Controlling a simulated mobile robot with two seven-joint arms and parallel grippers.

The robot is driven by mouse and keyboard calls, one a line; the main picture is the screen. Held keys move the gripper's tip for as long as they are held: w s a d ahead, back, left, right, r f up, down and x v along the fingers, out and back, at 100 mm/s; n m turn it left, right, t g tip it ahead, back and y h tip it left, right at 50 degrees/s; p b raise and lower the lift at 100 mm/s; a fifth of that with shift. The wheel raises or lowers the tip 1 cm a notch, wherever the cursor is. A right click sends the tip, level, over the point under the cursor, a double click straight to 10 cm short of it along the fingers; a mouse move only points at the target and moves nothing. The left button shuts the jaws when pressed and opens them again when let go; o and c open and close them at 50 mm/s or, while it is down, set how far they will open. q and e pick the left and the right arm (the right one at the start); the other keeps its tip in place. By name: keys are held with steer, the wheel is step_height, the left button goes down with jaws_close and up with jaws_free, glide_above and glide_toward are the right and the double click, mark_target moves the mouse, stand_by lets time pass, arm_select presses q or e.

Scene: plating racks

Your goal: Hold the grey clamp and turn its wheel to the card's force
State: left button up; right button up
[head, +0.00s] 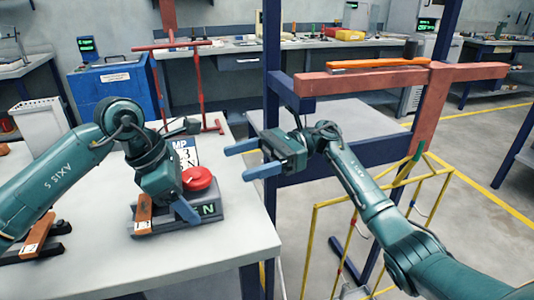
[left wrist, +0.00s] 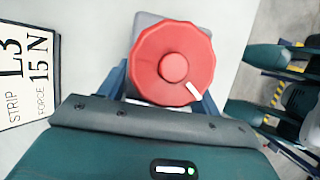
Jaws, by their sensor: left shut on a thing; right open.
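The grey clamp (head: 178,222) stands on the white table, with a round red wheel (head: 199,178) on top. Its green display shows an N; the digits are hidden by my finger. My left gripper (head: 184,207) is shut on the clamp body. In the left wrist view its blue fingers sit on either side below the wheel (left wrist: 173,64), which has a white mark at its lower right. The card (left wrist: 26,66) reads STRIP L3, FORCE 15 N; it stands behind the clamp in the head view (head: 186,151). My right gripper (head: 251,159) is open and empty, right of the wheel.
An orange-brown labelled piece (head: 143,214) is at the clamp's left end, and a similar one (head: 37,236) lies at the table's left. A red stand (head: 197,95) is behind. A red crossbar rack (head: 400,80) and yellow frame (head: 312,240) stand right of the table.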

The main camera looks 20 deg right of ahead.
steer(key=shift+w+d, duration=0.2)
steer(key=shift+d, duration=0.9)
steer(key=shift+w+d, duration=0.15)
steer(key=shift+d, duration=0.9)
steer(key=m+t, duration=0.4)
steer(key=t, duration=0.2)
glide_toward(206, 174)
steer(key=a, duration=0.3)
steer(key=w+a, duration=0.1)
steer(key=a, duration=0.2)
steer(key=w+a, duration=0.1)
steer(key=a, duration=0.3)
steer(key=shift+f, duration=0.4)
steer(key=shift+c, duration=0.2)
steer(key=c, duration=0.9)
steer(key=shift+s+m+t, duration=0.15)
steer(key=shift+m+t, duration=0.45)
steer(key=shift+t, duration=0.5)
steer(key=shift+c, duration=0.2)
